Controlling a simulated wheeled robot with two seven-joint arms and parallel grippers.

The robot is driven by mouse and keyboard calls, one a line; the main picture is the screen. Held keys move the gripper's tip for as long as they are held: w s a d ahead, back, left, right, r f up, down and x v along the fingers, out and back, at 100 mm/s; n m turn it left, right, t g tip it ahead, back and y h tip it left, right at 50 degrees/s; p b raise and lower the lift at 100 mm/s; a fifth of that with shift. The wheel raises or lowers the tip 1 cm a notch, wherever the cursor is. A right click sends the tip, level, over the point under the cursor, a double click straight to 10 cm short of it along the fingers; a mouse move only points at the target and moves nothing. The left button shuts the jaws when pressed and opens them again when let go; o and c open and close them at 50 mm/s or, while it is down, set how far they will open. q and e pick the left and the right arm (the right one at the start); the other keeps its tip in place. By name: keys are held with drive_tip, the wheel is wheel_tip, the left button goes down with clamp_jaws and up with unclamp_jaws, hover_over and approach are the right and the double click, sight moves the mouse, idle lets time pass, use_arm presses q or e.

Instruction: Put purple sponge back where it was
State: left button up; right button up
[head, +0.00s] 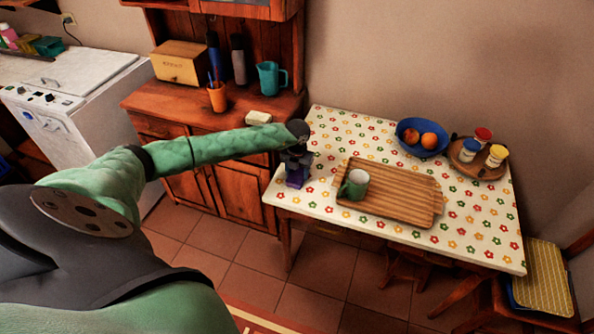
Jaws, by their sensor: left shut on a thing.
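The purple sponge (294,178) is at the left end of the flowered table (325,127), just left of the wooden tray. My left gripper (296,166) is directly above it, pointing down, and is shut on it. The gripper hides the sponge's upper part. I cannot tell whether the sponge touches the tabletop. My right gripper is not in view.
A wooden tray (400,198) with a green mug (354,184) lies right of the gripper. A blue bowl (421,143) of fruit and a round board (467,168) with jars stand behind. A wooden cabinet (165,103) and a white appliance (80,108) stand to the left.

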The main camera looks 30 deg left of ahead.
sight(297, 174)
use_arm(q)
drive_tip(key=shift+f, duration=0.15)
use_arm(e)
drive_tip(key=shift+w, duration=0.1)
use_arm(q)
drive_tip(key=o, duration=0.9)
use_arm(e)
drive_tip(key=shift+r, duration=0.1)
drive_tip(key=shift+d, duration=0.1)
use_arm(q)
drive_tip(key=shift+r, duration=0.2)
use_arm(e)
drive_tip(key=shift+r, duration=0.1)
use_arm(q)
drive_tip(key=shift+r+b, duration=0.9)
drive_tip(key=shift+r, duration=0.5)
drive_tip(key=shift+r+b, duration=1.9)
drive_tip(key=shift+r, duration=2.7)
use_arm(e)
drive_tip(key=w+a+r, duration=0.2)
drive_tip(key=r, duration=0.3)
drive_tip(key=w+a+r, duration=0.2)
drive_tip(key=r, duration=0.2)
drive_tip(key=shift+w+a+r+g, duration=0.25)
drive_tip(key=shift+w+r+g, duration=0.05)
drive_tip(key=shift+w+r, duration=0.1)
